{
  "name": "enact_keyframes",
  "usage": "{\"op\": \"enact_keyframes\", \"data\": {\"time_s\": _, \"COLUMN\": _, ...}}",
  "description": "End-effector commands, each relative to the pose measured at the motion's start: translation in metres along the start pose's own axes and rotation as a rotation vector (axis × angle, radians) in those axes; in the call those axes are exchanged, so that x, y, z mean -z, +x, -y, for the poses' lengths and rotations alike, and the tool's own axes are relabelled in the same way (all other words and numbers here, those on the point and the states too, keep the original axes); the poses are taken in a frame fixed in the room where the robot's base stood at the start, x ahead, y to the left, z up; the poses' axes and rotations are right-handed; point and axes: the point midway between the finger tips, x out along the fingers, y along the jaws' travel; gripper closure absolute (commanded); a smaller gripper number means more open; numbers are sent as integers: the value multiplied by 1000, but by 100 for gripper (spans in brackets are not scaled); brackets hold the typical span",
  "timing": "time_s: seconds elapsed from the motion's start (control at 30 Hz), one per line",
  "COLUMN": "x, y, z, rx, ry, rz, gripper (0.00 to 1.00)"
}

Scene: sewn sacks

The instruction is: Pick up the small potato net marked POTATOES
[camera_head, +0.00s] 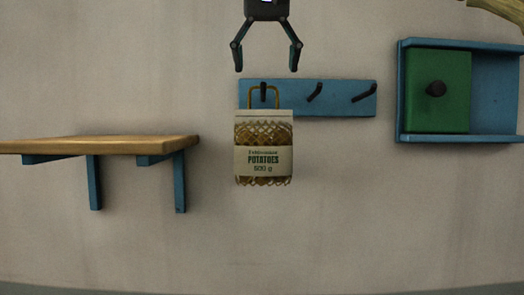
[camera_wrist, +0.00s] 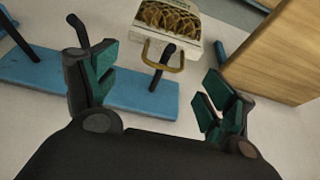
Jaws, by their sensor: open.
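The small potato net (camera_head: 264,160), with a paper label reading POTATOES and 500 g, hangs upright by its tan loop handle (camera_head: 264,90) from the left hook of a blue hook rail (camera_head: 338,110). My gripper (camera_head: 267,68) is open and empty, above the net and its handle in the head view. In the wrist view my gripper (camera_wrist: 160,98) has its two fingers spread wide. The net (camera_wrist: 167,22) and its handle (camera_wrist: 163,58) show beyond and between the fingers, with the dark hook (camera_wrist: 161,68) passing through the loop.
A wooden shelf (camera_head: 100,144) on blue brackets is on the wall to the left of the net. A blue wall box (camera_head: 495,95) with a green door (camera_head: 437,100) and dark knob is at the right. Two bare hooks (camera_head: 314,92) stick out beside the net's hook. The wall below is clear.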

Motion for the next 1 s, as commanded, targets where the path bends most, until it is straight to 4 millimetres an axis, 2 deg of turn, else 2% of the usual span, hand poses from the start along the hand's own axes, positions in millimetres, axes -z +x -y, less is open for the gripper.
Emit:
{"op": "enact_keyframes", "data": {"time_s": 0.2, "x": 11, "y": 30, "z": -1, "rx": 0, "ry": 2, "rz": 8, "gripper": 17}}
{"op": "enact_keyframes", "data": {"time_s": 0.33, "x": 14, "y": 38, "z": 1, "rx": -1, "ry": 0, "rz": 11, "gripper": 17}}
{"op": "enact_keyframes", "data": {"time_s": 0.7, "x": 13, "y": 77, "z": 8, "rx": 0, "ry": -1, "rz": 9, "gripper": 17}}
{"op": "enact_keyframes", "data": {"time_s": 1.0, "x": 12, "y": 87, "z": 9, "rx": 1, "ry": -1, "rz": 9, "gripper": 17}}
